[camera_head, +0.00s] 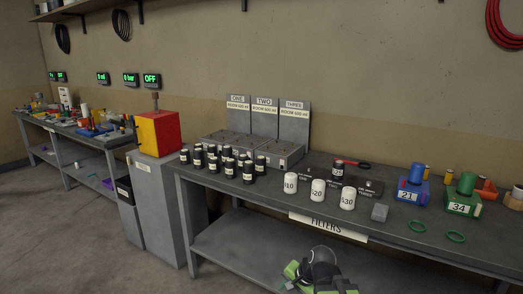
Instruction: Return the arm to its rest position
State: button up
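My arm and gripper (320,272), in green, black and grey, show small at the bottom edge, low in front of the filter table (235,184). The lower part is cut off by the frame. The fingertips are too small to make out, so I cannot tell if the gripper is open or shut, or whether it holds anything. It appears apart from the objects on the tabletop.
A red-yellow box (158,134) stands left on a grey cabinet (160,200). Floor (60,240) is clear left.

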jog(key=s+d+f+n+g+h, duration=0.2)
jog(key=s+d+n+g+h, duration=0.15)
jog(key=s+d+n, duration=0.4)
notch_tip(320, 180, up, 12)
jog(key=p, duration=1.2)
jog(key=shift+d, duration=0.2)
jog(key=shift+f, duration=0.1)
